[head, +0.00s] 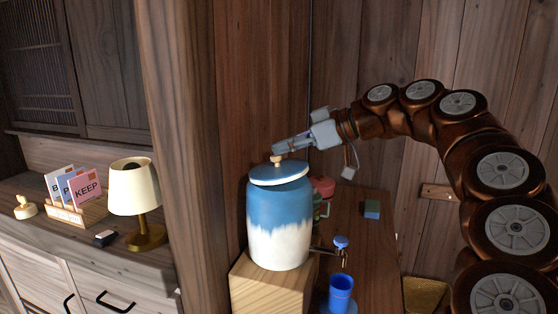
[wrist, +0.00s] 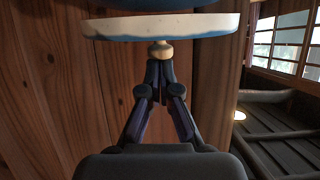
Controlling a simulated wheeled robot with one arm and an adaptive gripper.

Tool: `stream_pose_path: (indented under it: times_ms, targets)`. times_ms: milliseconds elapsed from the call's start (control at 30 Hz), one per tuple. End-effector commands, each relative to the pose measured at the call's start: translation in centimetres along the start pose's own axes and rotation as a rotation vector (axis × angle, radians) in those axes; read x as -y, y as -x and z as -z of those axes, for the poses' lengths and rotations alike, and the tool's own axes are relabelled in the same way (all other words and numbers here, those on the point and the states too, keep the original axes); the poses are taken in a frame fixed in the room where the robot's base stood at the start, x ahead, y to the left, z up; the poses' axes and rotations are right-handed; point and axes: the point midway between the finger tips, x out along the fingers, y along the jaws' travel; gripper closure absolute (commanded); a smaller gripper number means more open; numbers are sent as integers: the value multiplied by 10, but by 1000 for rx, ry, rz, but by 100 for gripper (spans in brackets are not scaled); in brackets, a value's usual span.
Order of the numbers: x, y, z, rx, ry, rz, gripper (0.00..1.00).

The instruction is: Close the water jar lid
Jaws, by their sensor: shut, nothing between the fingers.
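The water jar (head: 279,230), blue above and white below, stands upright on a pale wooden block. Its blue lid (head: 280,174) with a small wooden knob (head: 277,160) lies over the jar's mouth. I cannot tell whether it is fully seated. My gripper (head: 279,148) is right at the top of the knob, with its fingers shut together and nothing between them. In the wrist view the lid (wrist: 165,26) shows edge-on near the top, and its knob (wrist: 160,50) lies just beyond my shut fingertips (wrist: 158,72). I cannot tell if they touch.
A blue cup (head: 341,292) and a small tap (head: 341,250) are right of the jar's block (head: 262,292). A wooden post (head: 180,150) is close on the left. Beyond it, a lamp (head: 133,190) and a card holder (head: 76,215) stand on a cabinet.

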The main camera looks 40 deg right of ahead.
Motion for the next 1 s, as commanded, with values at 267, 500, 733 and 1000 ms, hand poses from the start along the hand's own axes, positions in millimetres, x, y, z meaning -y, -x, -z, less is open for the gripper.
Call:
stream_pose_path:
  times_ms: [267, 500, 733, 1000]
  targets:
    - [0, 2, -16, -73, 2, -2, 100]
    - [-1, 5, -20, -72, 0, -5, 100]
    - [-1, 5, -21, -69, 0, -3, 100]
    - [0, 5, -22, -66, -1, -1, 100]
